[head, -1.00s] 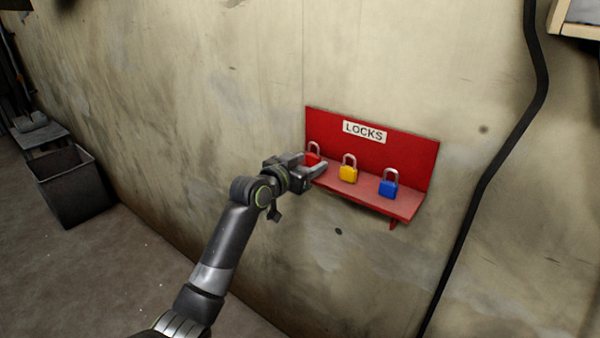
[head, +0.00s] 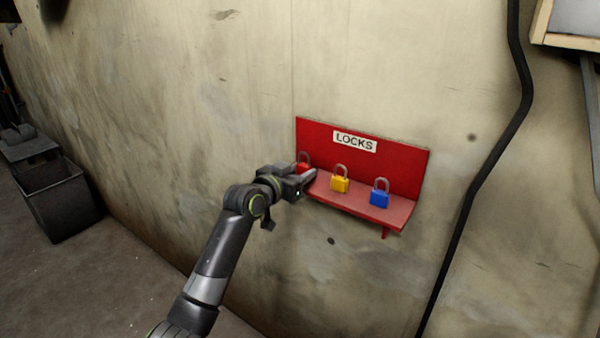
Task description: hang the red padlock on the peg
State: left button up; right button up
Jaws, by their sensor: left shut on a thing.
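The red padlock (head: 303,168) is at the left end of the red LOCKS shelf (head: 402,213), partly hidden behind my left gripper (head: 308,180). Its shackle and part of its red body show above the fingers. My left gripper is shut on the red padlock, at the shelf's left edge. I cannot tell whether the padlock still touches the shelf. No peg can be made out in this view. My right gripper is not in view.
A yellow padlock (head: 340,184) and a blue padlock (head: 379,197) stand on the shelf to the right. A black cable (head: 485,165) runs down the wall. A framed panel (head: 565,25) is at top right. A dark bin (head: 62,205) stands at left.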

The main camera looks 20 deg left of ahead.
pick_arm(q)
jog(key=shift+r+p, duration=0.35)
jog(key=shift+r, duration=0.25)
jog(key=shift+s+a+p, duration=0.15)
jog(key=shift+s+p, duration=0.2)
jog(key=shift+s, duration=0.05)
jog(key=f+p+v, duration=0.1)
jog(key=p+v, duration=0.3)
jog(key=v, duration=0.7)
jog(key=shift+f, duration=0.25)
